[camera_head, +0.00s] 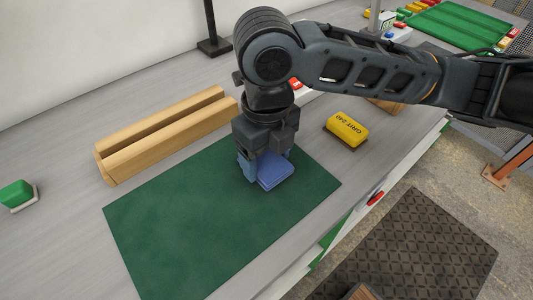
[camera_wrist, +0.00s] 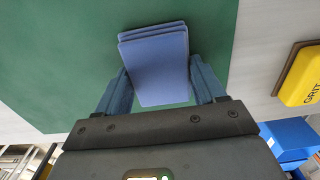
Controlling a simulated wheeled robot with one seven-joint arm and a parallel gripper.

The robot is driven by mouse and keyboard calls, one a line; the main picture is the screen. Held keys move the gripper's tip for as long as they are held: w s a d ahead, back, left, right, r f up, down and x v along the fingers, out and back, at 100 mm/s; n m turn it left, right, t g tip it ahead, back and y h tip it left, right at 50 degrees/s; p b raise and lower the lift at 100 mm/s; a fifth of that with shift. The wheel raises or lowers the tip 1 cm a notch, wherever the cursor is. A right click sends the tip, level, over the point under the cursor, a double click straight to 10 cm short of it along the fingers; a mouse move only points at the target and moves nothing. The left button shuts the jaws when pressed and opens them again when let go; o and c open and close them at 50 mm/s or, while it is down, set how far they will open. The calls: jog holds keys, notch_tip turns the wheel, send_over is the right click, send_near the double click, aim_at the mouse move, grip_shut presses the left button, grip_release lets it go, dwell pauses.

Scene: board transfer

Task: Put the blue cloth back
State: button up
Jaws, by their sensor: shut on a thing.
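The blue cloth (camera_head: 275,171) is a folded pad at the top right part of the green mat (camera_head: 200,210). My gripper (camera_head: 266,170) points down over the mat and is shut on the cloth. In the wrist view the folded cloth (camera_wrist: 158,66) sits between the two blue fingers of my gripper (camera_wrist: 160,88), with its layered edge facing away. The green mat (camera_wrist: 60,60) lies beneath it. I cannot tell whether the cloth touches the mat or is just above it.
A yellow block marked GRIT (camera_head: 346,129) lies right of the mat; it also shows in the wrist view (camera_wrist: 302,76). A grooved wooden rail (camera_head: 165,132) lies behind the mat. A green block (camera_head: 17,194) is at far left. The mat's front left is clear.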

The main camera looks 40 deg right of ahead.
aim_at(266, 160)
jog(key=shift+f, duration=0.1)
jog(key=shift+f, duration=0.15)
jog(key=o, duration=1)
notch_tip(266, 160, up, 13)
jog(key=shift+f, duration=0.2)
